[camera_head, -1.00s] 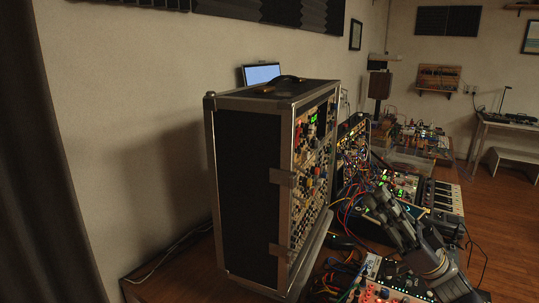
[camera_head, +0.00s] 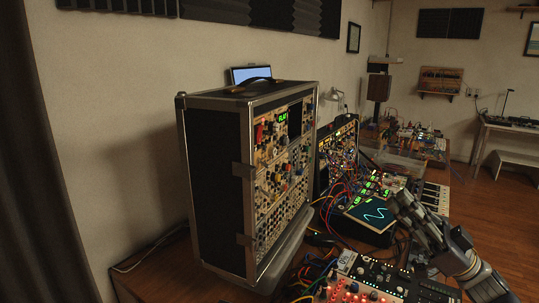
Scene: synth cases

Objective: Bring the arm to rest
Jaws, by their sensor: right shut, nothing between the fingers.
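My right gripper (camera_head: 408,207) is at the lower right in the head view, at the end of my right arm, which comes in from the bottom right corner. Its fingers are shut with nothing seen between them. It is in front of the keyboard and beside the box with a lit waveform screen (camera_head: 372,212). Whether it touches anything there I cannot tell. My left gripper is not in view.
A tall synth case (camera_head: 217,178) stands on the wooden table (camera_head: 155,274) at the left. A lit module panel (camera_head: 362,283) lies in front, below the gripper. Patch cables and a second rack (camera_head: 338,140) fill the middle. Open floor (camera_head: 505,225) shows at the right.

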